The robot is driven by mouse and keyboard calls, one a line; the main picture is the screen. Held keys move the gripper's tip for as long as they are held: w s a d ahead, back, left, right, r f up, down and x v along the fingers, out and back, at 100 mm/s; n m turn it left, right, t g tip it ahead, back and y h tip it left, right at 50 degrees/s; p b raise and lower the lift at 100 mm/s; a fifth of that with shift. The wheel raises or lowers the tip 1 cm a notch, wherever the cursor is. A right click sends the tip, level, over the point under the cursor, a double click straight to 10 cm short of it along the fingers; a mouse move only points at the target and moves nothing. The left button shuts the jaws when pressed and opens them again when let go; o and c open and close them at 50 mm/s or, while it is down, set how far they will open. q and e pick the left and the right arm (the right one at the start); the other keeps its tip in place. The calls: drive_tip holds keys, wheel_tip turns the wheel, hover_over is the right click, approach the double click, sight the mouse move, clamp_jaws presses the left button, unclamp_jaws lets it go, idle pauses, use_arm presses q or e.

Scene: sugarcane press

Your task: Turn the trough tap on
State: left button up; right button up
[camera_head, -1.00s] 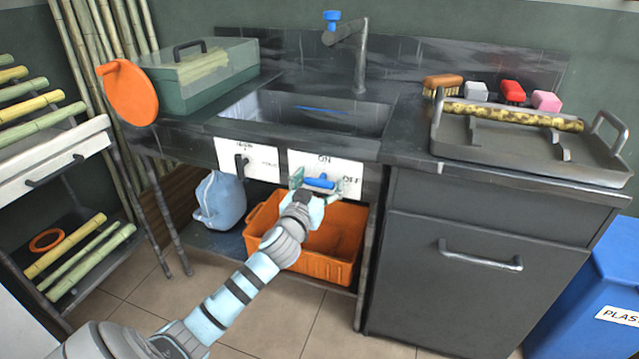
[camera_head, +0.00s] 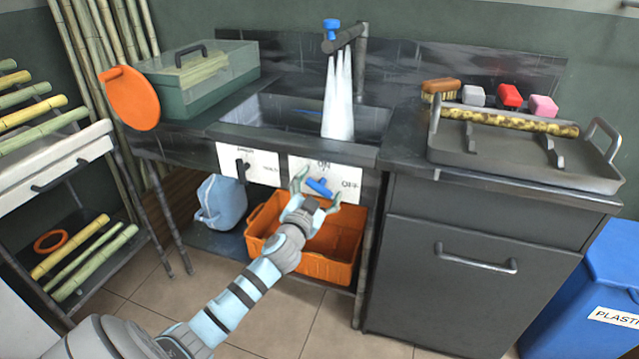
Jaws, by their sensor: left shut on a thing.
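The trough tap's blue handle (camera_head: 319,187) sits on a white plate (camera_head: 347,172) marked ON and OFF, on the front of the sink unit. The handle is tilted, its upper end to the left and its lower end to the right. My left gripper (camera_head: 317,188) is shut on the handle, one finger at each end of it. White water (camera_head: 338,100) pours from the dark spout (camera_head: 345,38) into the trough (camera_head: 262,110). The spout has a blue knob on top. My right gripper is not in view.
An orange crate (camera_head: 346,262) and a light blue jug (camera_head: 221,202) stand under the sink. A second plate with a dark lever (camera_head: 241,170) is left of the tap. A grey tray (camera_head: 500,160) lies on the counter at right.

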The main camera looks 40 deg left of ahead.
use_arm(q)
drive_tip(key=shift+r+m+p, duration=0.1)
drive_tip(key=shift+m+p, duration=0.3)
drive_tip(key=shift+m, duration=0.5)
drive_tip(key=m+p, duration=0.2)
drive_tip(key=m, duration=0.3)
drive_tip(key=shift+m, duration=0.4)
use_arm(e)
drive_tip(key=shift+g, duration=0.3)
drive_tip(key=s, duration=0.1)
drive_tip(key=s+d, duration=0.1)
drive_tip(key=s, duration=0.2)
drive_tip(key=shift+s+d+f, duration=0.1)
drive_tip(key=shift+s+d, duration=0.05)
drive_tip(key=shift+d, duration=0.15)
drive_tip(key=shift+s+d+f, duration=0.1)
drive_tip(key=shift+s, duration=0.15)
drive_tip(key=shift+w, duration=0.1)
use_arm(q)
drive_tip(key=o, duration=1.1)
drive_tip(key=shift+o, duration=0.2)
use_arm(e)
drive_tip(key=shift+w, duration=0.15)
